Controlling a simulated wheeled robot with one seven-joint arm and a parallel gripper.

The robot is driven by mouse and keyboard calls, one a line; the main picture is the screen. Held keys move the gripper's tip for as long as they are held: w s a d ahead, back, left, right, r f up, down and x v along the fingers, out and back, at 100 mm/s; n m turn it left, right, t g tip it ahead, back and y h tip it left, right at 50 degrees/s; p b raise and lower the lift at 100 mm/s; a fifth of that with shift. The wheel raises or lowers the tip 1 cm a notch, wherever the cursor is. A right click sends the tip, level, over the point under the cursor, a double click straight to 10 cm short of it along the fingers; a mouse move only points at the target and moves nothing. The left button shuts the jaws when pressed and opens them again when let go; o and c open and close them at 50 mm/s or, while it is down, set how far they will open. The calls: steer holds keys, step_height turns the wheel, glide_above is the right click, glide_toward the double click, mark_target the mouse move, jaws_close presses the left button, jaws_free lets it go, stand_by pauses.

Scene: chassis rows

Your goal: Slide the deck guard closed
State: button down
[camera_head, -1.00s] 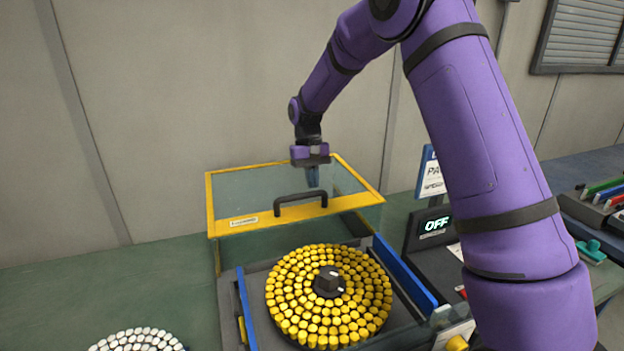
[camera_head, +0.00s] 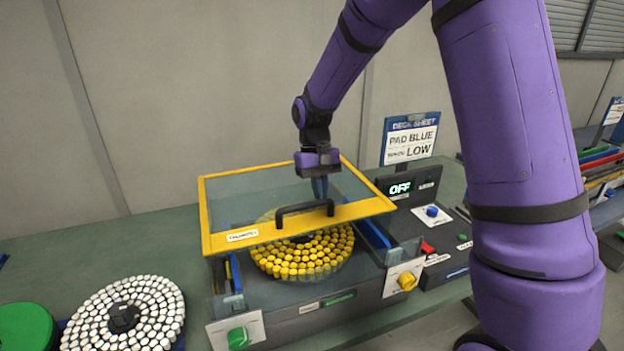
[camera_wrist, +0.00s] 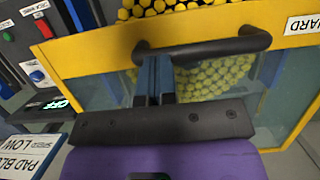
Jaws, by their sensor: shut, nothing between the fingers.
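The deck guard (camera_head: 360,211) is a clear cover with a yellow frame. It lies over the rear part of the machine deck and over much of the disc of yellow pegs (camera_head: 312,262), whose front part shows uncovered. A black bar handle (camera_head: 305,209) stands on the guard's front rail; it also shows in the wrist view (camera_wrist: 205,48). My gripper (camera_head: 320,190) points down just behind the handle, on the wall side, near its right end. Its fingers (camera_wrist: 155,75) are together and empty, against or very close to the bar; contact cannot be told for sure.
A control panel with an OFF display (camera_head: 400,188), a blue knob and a red switch sits right of the deck. A sign (camera_head: 411,138) stands behind it. A disc of white pegs (camera_head: 125,314) and a green disc (camera_head: 25,327) lie at left. Green and yellow knobs are on the deck's front.

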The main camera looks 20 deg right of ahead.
steer(key=s, duration=0.9)
steer(key=shift+s, duration=0.35)
steer(key=shift+w, duration=0.15)
steer(key=w+f+v, duration=0.1)
steer(key=w+v, duration=0.2)
steer(key=v, duration=0.9)
steer(key=s+d+r+t, duration=0.2)
steer(key=s+r+t, duration=0.2)
steer(key=s, duration=0.7)
steer(key=s+d+r+t, duration=0.3)
steer(key=s+r+t, duration=0.1)
steer(key=s, duration=0.8)
steer(key=shift+r+t, duration=0.3)
steer(key=shift+r, duration=0.25)
